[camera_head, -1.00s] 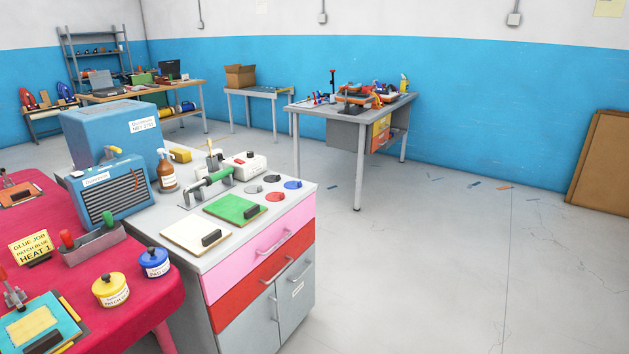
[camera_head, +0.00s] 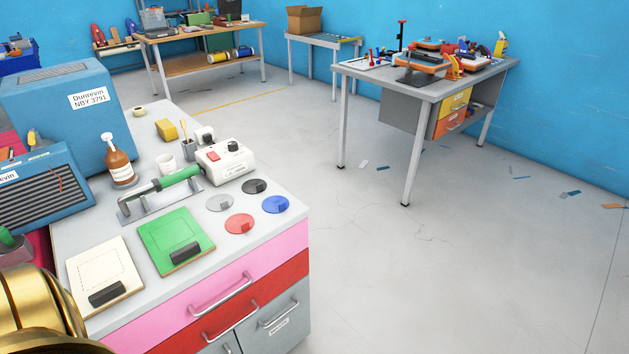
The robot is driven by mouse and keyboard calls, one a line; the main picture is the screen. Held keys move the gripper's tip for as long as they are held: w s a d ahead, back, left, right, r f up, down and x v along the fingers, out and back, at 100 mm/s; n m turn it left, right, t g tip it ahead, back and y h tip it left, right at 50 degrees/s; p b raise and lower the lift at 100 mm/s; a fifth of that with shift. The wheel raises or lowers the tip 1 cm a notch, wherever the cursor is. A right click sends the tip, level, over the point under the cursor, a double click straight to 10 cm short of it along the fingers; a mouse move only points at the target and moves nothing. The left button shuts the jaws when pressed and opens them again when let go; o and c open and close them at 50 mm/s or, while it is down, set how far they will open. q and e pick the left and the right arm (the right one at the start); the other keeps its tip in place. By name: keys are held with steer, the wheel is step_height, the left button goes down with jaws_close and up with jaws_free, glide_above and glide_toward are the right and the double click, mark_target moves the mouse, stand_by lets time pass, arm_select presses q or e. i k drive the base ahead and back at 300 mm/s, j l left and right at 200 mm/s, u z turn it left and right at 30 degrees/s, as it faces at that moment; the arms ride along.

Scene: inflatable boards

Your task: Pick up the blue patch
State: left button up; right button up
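The blue patch (camera_head: 275,204) is a flat round disc lying on the grey top of the drawer cabinet (camera_head: 225,258), near its right edge. A red patch (camera_head: 240,223) lies to its lower left, a dark grey patch (camera_head: 254,186) to its upper left and a light grey patch (camera_head: 219,202) to its left. The blue patch is uncovered. A gold rounded part of mine shows at the lower left corner, apart from the patches. No gripper fingers are in view.
A green board (camera_head: 176,239) and a cream board (camera_head: 104,272) with black handles lie left of the patches. A white control box (camera_head: 224,162), a green-handled tool (camera_head: 178,176) and a brown bottle (camera_head: 119,163) stand behind. Open floor lies right of the cabinet.

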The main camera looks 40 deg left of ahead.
mark_target(276, 203)
steer(key=i+u, duration=0.25)
steer(key=i, duration=0.15)
steer(key=i+l+u, duration=0.4)
steer(key=i+u, duration=0.15)
steer(key=i, duration=0.15)
